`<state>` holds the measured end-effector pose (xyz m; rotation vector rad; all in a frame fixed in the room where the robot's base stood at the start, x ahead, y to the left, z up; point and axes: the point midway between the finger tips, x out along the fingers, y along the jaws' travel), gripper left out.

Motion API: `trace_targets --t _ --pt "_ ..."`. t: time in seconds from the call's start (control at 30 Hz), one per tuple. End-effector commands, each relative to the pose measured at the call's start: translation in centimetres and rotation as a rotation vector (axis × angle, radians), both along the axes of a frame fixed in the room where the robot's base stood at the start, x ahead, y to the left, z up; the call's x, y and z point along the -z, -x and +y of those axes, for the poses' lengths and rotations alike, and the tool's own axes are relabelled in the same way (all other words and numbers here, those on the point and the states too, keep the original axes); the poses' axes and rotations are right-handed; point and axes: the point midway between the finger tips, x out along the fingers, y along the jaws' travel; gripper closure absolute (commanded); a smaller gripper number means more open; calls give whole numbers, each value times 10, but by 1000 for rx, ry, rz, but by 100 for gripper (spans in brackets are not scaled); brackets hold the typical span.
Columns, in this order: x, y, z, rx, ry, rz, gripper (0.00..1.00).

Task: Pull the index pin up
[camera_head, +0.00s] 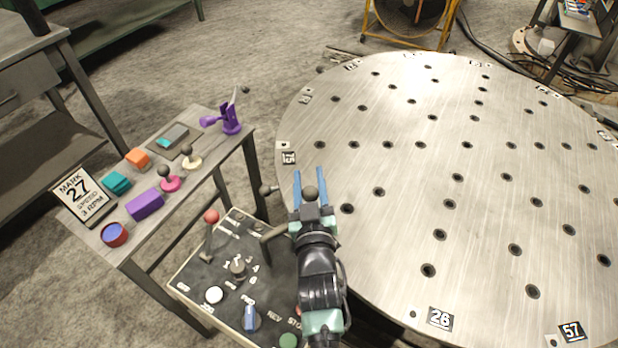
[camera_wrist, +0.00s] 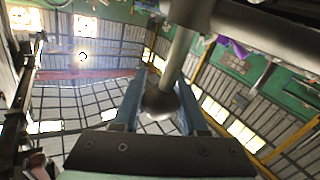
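The index pin shows as a dark ball knob (camera_head: 310,193) at the table's left edge. In the wrist view a pale rod (camera_wrist: 180,55) runs from the ball (camera_wrist: 160,103) toward a grey bar at the top. My gripper (camera_head: 309,175) has its two blue fingers apart, one on each side of the ball. The ball nearly fills the space between the fingers in the wrist view (camera_wrist: 163,82). Narrow gaps seem to show beside it in the head view, with no clear grip. The pin's lower end is hidden.
The round steel table (camera_head: 480,180) with several holes fills the right. A control panel (camera_head: 235,265) with a red-knobbed lever (camera_head: 211,217) stands left of my arm. A bench (camera_head: 185,205) with small coloured items and a sign (camera_head: 80,192) is farther left.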

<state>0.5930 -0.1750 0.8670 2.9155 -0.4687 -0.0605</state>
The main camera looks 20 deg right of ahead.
Motion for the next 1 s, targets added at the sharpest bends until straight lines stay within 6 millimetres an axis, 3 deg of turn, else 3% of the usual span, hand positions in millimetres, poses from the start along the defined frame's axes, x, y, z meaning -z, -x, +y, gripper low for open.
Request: trace_targets --t 0.03,0.17,0.57,0.77,1.0 --pt "-7 -1 0 -1 6 -17 51" --pt "-6 -1 0 -1 6 -14 29" --pt "-3 4 1 -1 4 -10 29" --pt "-1 28 10 -1 5 -9 29" --pt "-2 72 23 0 4 -8 29"
